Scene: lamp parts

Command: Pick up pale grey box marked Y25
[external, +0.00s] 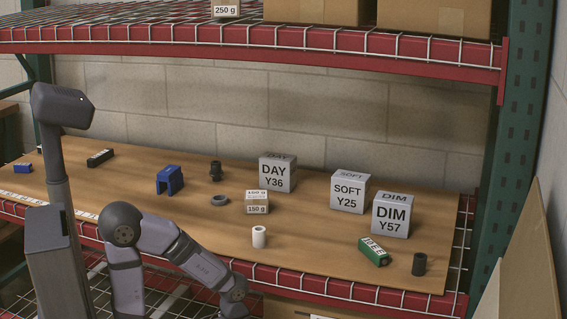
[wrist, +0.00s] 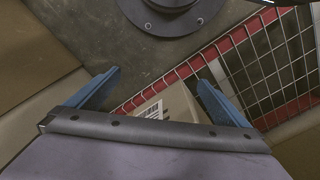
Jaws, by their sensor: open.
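The pale grey box marked SOFT Y25 (external: 348,192) stands upright on the wooden shelf in the external view, between the DAY Y36 box (external: 277,172) and the DIM Y57 box (external: 391,214). My gripper shows in the wrist view (wrist: 158,92) with its two blue fingers spread wide and nothing between them. It points down past the red shelf edge, away from the Y25 box. In the external view my arm is low in front of the shelf and the fingers are out of sight. The wrist view does not show the Y25 box.
A white cylinder (external: 259,237), a small 150 g box (external: 257,202), a grey ring (external: 219,200) and a blue bracket (external: 169,180) stand left of the box. A green block (external: 374,251) and a dark cylinder (external: 419,264) are front right. An upper shelf (external: 300,37) hangs above.

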